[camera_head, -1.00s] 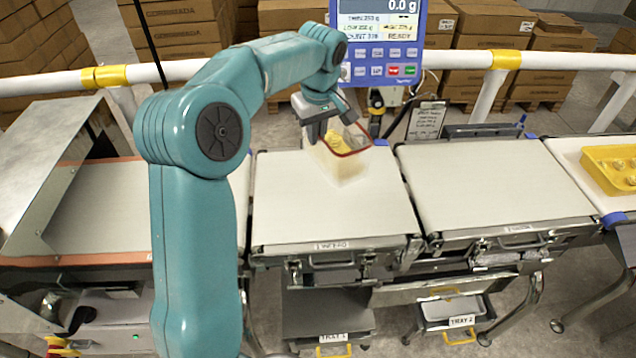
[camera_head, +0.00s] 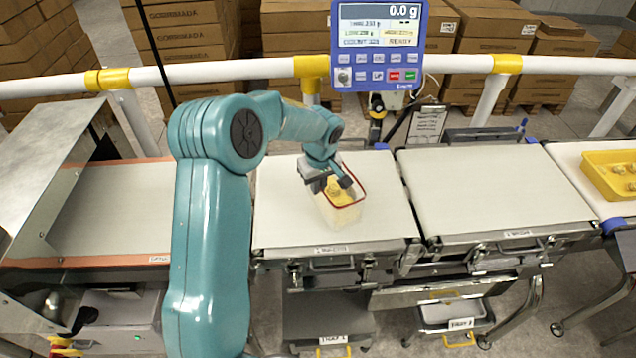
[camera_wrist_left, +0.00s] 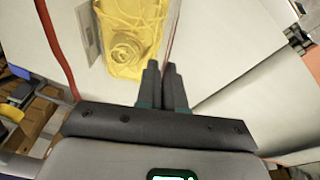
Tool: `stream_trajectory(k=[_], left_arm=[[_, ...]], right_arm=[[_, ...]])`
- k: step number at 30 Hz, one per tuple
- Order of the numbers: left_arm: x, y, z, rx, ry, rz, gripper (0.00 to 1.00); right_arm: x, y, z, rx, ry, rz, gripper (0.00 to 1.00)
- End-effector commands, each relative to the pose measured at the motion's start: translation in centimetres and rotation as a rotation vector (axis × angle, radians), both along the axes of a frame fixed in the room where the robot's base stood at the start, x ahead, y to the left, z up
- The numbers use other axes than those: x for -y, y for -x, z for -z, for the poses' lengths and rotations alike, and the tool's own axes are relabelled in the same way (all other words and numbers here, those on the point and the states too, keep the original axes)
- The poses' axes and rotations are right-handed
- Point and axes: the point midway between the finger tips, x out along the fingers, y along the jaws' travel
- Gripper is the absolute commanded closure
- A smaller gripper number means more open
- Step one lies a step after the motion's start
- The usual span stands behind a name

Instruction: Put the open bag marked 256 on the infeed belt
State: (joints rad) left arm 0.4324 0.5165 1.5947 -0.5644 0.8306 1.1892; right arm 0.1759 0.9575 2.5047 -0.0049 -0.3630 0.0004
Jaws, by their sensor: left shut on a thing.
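The open bag (camera_head: 346,214) is pale and see-through, with a red rim and yellow contents. In the head view it is over the front-middle of the white middle belt (camera_head: 280,225). I cannot tell whether its bottom touches the belt. My left gripper (camera_head: 339,184) is shut on the bag's upper wall near the rim. In the left wrist view the fingers (camera_wrist_left: 162,70) are close together on the thin wall, with the bag (camera_wrist_left: 128,40) and its yellow contents beside them. No mark 256 is legible. My right gripper is not in view.
A blue weight display (camera_head: 378,45) reads 0.0 g behind the belts. Another white belt (camera_head: 490,190) lies to the right, bare. A yellow tray (camera_head: 596,184) stands at the far right. A metal hood (camera_head: 45,150) covers part of the left belt. A white rail runs behind.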

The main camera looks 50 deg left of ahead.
Motion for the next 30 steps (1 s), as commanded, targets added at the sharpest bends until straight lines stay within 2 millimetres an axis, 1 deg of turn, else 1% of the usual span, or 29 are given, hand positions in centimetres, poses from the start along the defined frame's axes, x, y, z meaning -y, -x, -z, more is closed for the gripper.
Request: stream_trajectory(k=[6, 7, 8, 9, 16, 20, 21, 23, 30], left_arm=[[0.0, -0.1, 0.4, 0.002, 0.0, 0.0, 1.0], [0.0, 0.0, 0.3, 0.001, 0.0, 0.0, 0.83], [0.0, 0.0, 0.2, 0.001, 0.0, 0.0, 0.73], [0.0, 0.0, 0.2, 0.0, 0.0, 0.0, 0.67], [0.0, 0.0, 0.2, 0.0, 0.0, 0.0, 0.67], [0.0, 0.0, -0.4, 0.001, 0.0, 0.0, 0.67], [0.1, -0.1, -0.7, 0.004, -0.002, -0.001, 0.67], [0.2, 0.0, -1.7, 0.006, -0.002, -0.002, 0.67], [1.0, 0.4, -7.3, 0.007, -0.001, 0.0, 0.67]], right_arm=[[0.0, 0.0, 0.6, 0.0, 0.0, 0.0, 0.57], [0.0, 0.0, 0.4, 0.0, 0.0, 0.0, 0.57], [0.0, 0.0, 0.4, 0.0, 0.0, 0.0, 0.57], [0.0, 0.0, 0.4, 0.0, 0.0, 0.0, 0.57], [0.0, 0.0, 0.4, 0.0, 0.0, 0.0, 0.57], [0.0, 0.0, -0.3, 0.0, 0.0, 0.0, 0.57], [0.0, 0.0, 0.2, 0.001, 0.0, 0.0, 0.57], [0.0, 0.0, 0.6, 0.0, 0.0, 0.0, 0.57], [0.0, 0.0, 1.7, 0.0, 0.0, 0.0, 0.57]])
